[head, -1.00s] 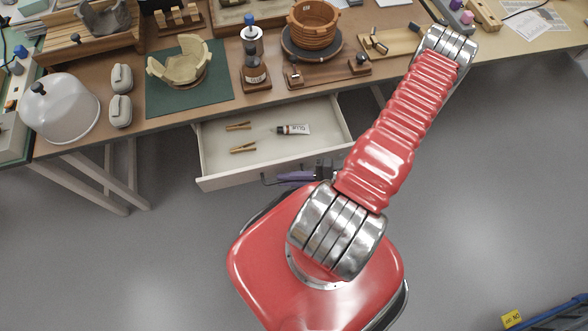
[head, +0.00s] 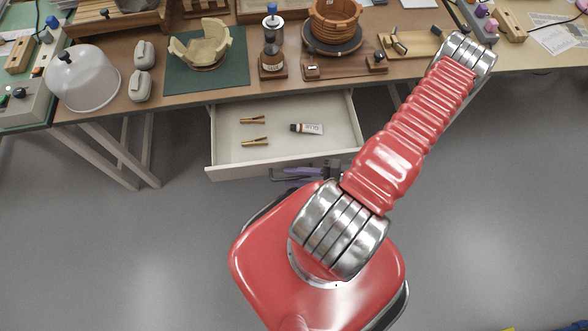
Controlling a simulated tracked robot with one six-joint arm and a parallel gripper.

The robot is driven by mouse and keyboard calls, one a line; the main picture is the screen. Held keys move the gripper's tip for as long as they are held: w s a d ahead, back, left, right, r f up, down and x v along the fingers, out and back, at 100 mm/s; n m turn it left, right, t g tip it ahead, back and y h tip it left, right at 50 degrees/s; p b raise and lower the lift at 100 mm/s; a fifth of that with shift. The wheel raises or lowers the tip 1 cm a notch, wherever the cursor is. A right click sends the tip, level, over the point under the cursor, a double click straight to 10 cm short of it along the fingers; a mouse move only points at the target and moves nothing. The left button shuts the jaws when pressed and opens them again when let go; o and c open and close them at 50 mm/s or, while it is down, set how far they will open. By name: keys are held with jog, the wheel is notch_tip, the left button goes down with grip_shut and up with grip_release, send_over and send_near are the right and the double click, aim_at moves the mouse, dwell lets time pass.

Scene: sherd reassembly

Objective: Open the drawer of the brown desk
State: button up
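The brown desk (head: 190,92) runs across the top of the head view. Its pale drawer (head: 285,160) stands well out from under the desk top, with its inside in view. In it lie two wooden clips, one further back (head: 253,120) and one nearer (head: 255,142), and a glue tube (head: 306,128). My gripper (head: 300,172) appears as a small dark and purple shape at the drawer's front, by the dark handle (head: 277,173). My red base hides much of it. I cannot tell whether its fingers are closed on the handle.
On the desk stand a clear dome (head: 82,80), a partly built pot (head: 202,45) on a green mat (head: 225,75), and an orange pot (head: 336,22) on a turntable. Trestle legs (head: 118,155) stand at the left. The grey floor is open on both sides.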

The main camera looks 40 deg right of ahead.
jog(key=shift+d, duration=0.15)
dwell(0.3)
jog(key=shift+s+d+r, duration=0.15)
jog(key=shift+s+d, duration=0.2)
jog(key=shift+s, duration=0.05)
jog(key=v, duration=1.2)
jog(key=shift+s, duration=0.25)
jog(key=shift+d+r, duration=0.2)
